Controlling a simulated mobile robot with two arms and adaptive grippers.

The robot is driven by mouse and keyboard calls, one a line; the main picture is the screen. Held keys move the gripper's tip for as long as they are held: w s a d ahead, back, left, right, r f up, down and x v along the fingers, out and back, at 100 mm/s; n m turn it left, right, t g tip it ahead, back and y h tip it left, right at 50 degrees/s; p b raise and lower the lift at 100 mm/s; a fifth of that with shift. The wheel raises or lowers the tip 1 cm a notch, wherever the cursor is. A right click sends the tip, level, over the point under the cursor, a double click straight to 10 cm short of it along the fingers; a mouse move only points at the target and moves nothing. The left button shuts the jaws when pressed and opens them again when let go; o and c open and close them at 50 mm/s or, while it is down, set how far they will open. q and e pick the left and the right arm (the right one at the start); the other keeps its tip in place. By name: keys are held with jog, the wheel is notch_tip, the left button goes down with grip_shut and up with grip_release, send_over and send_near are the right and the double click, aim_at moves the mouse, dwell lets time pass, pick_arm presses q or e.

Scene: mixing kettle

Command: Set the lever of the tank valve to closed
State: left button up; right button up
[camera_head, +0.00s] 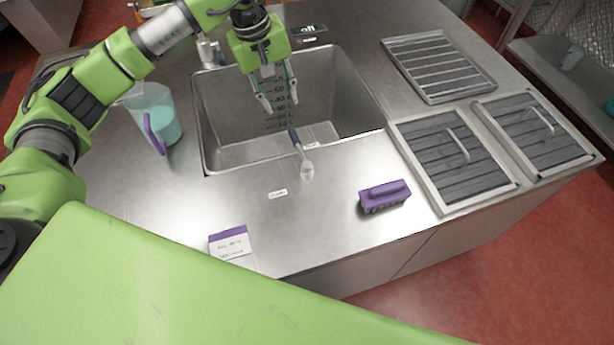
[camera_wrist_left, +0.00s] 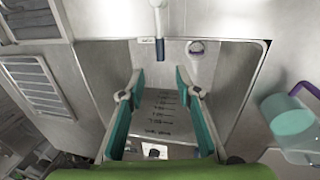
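The tank (camera_head: 230,100) is a steel basin sunk in the counter, with a volume scale on its inner wall. The valve lever (camera_head: 302,153) has a pale shaft and a dark blue grip. Its pivot stands on the counter at the tank's near edge, and the grip points over the tank. It also shows at the top of the left wrist view (camera_wrist_left: 160,48). Small labels sit by the lever, too small to read. My left gripper (camera_head: 281,104) is open and empty above the tank, apart from the lever; its fingers frame the scale in the wrist view (camera_wrist_left: 160,75). My right gripper is out of view.
A jug of turquoise liquid (camera_head: 162,112) stands left of the tank. A purple brush (camera_head: 384,197) and a purple-topped card (camera_head: 230,243) lie on the near counter. Slatted trays (camera_head: 438,66) are at the right. The counter around the lever's pivot is clear.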

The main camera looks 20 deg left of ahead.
aim_at(293, 135)
pick_arm(q)
jog(key=f+b, duration=0.2)
jog(key=f, duration=0.2)
jog(key=w+d+f+b, duration=0.1)
jog(key=f+b, duration=0.1)
jog(key=f, duration=0.2)
jog(key=d+f+b, duration=0.1)
jog(key=f+b, duration=0.1)
jog(key=f, duration=0.2)
jog(key=shift+w+f, duration=0.2)
jog(key=shift+w, duration=0.15)
jog(key=shift+s+a, duration=0.1)
grip_shut()
